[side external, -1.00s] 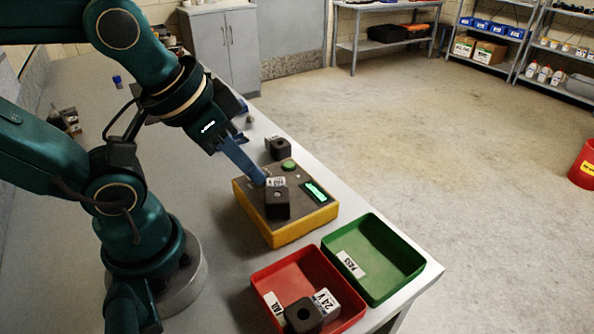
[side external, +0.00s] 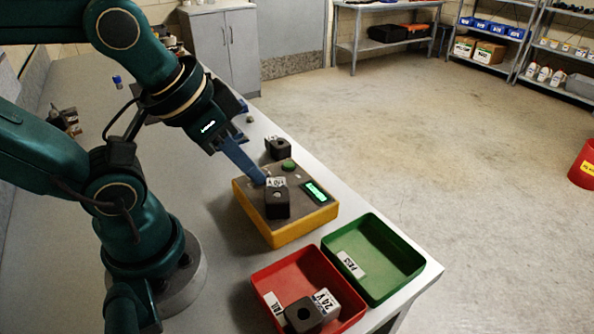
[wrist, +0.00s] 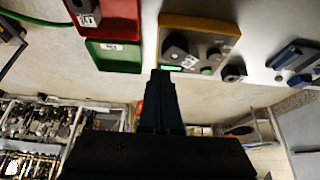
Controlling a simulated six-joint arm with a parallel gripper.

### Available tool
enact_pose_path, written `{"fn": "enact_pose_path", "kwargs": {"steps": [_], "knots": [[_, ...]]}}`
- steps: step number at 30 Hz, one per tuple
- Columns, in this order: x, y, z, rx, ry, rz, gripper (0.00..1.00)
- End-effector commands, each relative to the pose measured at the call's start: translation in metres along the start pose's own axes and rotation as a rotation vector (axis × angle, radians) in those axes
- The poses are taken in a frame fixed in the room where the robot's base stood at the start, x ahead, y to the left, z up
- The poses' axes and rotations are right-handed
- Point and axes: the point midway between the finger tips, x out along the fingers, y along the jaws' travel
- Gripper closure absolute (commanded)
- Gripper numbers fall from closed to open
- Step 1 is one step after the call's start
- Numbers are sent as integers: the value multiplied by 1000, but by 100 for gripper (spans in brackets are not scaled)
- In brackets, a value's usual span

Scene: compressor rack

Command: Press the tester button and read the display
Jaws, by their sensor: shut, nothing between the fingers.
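The tester (side external: 245,213) is a yellow box with a dark top on the bench. A green button (side external: 288,165) sits near its far edge, and a green-lit display (side external: 316,191) is on its right side; I cannot read it. A black block with a white label (side external: 277,206) sits on the tester's top. My gripper (side external: 262,182) is shut and empty, its tips beside this block's far left side, left of the button. I cannot tell whether they touch anything. In the wrist view, my gripper (wrist: 163,72) shows below the tester (wrist: 228,24) and its lit display (wrist: 171,68).
A red bin (side external: 266,276) marked FAIL holds a black block labelled 24 V (side external: 304,316). An empty green bin (side external: 398,258) marked PASS stands beside it near the bench edge. Another black block (side external: 278,148) stands behind the tester.

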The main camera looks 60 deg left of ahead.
Motion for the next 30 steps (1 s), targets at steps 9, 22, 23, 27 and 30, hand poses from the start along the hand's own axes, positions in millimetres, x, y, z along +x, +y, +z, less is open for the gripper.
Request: {"fn": "enact_pose_path", "kwargs": {"steps": [9, 22, 23, 27, 30], "knots": [[0, 0, 0, 0, 0, 0, 100], [-13, -43, -83, 442, 342, -275, 100], [-16, -48, -94, 504, 377, -318, 100], [-32, -63, -139, 799, 500, -505, 100], [-41, -66, -165, 1020, 560, -621, 100]]}}
